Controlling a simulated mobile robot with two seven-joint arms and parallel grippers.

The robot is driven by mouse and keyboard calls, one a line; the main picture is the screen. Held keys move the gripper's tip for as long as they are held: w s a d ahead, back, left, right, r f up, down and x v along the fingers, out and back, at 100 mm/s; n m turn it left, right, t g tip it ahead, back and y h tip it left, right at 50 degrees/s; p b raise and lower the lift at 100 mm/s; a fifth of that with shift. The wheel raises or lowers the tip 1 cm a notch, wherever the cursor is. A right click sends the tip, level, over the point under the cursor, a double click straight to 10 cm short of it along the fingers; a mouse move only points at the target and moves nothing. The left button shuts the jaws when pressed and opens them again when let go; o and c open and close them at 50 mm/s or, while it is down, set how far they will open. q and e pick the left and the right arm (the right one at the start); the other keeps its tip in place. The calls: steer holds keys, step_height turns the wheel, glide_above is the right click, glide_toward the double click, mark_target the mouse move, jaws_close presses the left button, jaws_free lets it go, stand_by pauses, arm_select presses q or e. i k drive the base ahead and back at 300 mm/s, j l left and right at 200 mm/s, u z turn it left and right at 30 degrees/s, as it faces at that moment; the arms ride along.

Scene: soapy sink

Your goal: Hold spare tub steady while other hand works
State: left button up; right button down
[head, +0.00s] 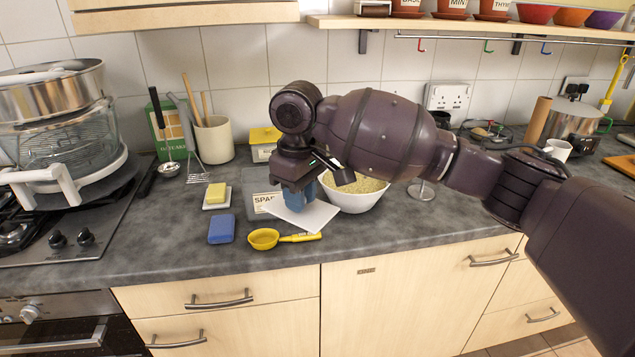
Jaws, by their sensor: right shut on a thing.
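The grey spare tub (256,184) stands on the counter, its label cut off at "SPAR". My right gripper (302,196) reaches down from above at the tub's right side and is shut. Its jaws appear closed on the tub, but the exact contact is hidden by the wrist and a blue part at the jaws. A white flat square piece (308,219) lies tilted just below the jaws, in front of the tub, covering part of the label. My left gripper is out of view.
A white bowl of yellowish grains (352,200) stands close on the right. In front are a yellow scoop (264,239) and a blue sponge (221,229).

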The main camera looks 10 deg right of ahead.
mark_target(257, 190)
steer(key=i, duration=1)
